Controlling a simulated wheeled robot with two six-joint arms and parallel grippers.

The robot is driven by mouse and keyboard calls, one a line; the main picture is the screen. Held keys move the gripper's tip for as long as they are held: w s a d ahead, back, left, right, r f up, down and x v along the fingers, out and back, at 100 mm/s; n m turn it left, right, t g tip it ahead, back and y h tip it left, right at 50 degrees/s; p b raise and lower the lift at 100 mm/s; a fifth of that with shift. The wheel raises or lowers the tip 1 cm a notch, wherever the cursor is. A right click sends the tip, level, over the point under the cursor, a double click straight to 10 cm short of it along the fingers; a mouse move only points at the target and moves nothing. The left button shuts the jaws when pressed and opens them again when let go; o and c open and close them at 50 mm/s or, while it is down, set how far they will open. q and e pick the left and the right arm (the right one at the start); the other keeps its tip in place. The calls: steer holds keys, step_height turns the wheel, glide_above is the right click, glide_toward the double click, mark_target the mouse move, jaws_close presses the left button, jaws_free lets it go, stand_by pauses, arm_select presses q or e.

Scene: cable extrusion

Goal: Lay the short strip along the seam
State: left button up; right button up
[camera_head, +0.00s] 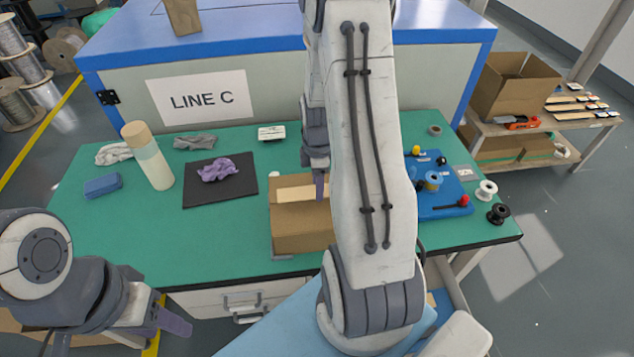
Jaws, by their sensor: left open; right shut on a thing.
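A brown cardboard box (300,232) stands at the front middle of the green table, partly hidden by my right arm. A paler tan band (293,193) lies across its top; I cannot tell whether this is the short strip or part of the box top, and the seam is not clear. My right gripper (319,184) points down at the box top beside the band. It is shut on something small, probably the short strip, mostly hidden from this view. My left gripper (168,322) is open, low at the bottom left, off the table's front edge and away from the box.
On the green table (120,232) are a black mat (235,190) with a purple cloth (217,169), a cream bottle (147,156) and a blue case (103,186). A blue board (440,203) with spools lies at right. A LINE C cabinet stands behind.

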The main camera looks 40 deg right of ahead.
steer(key=shift+f+b, duration=0.7)
steer(key=shift+f, duration=0.55)
stand_by(0.3)
steer(key=o, duration=1.1)
steer(key=shift+c, duration=0.2)
step_height(320, 180, up, 10)
steer(key=shift+r, duration=0.25)
